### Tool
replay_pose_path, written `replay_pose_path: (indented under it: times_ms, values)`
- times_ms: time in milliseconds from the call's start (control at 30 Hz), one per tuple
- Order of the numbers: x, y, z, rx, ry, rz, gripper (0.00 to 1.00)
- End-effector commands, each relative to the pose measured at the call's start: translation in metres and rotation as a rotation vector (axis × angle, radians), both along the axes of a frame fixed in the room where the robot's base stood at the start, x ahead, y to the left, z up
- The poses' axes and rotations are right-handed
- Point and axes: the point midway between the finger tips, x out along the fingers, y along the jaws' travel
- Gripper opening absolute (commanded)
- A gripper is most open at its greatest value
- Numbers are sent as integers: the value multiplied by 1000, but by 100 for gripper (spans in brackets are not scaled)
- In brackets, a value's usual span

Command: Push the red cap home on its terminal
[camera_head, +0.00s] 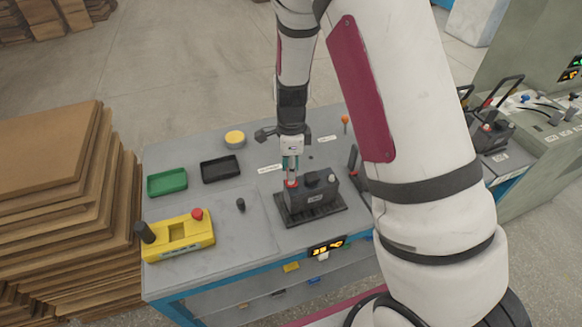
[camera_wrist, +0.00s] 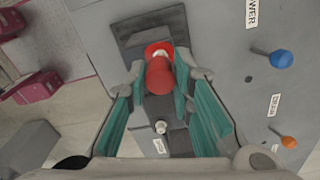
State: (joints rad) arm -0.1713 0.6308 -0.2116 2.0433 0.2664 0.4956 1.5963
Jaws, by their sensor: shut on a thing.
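The red cap (camera_wrist: 159,77) is between my gripper's (camera_wrist: 160,80) teal finger pads, and my gripper is shut on it. In the wrist view a red ring (camera_wrist: 151,48) with a pale metal post shows just past the cap, on the dark battery (camera_wrist: 178,141). The cap overlaps the ring's near edge in the picture; I cannot tell whether it touches the post. A second, bare metal terminal (camera_wrist: 161,127) shows nearer. In the head view my gripper (camera_head: 291,178) points down over the left end of the battery (camera_head: 318,193), which sits on a black base (camera_head: 327,215).
A small black cap-like piece (camera_head: 241,204) stands on the grey bench (camera_head: 250,250) left of the battery. A yellow box (camera_head: 165,247) with a red button, a green tray (camera_head: 167,182) and a black tray (camera_head: 220,168) lie further left. Blue (camera_wrist: 281,59) and orange (camera_wrist: 289,142) knobs stand right in the wrist view.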

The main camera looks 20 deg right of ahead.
Motion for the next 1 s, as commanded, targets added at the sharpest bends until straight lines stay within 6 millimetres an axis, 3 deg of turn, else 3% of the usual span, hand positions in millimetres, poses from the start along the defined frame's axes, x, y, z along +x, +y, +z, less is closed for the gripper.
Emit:
replay_pose_path:
  times_ms: [1000]
  values:
    - [0,0,-12,0,0,0,10]
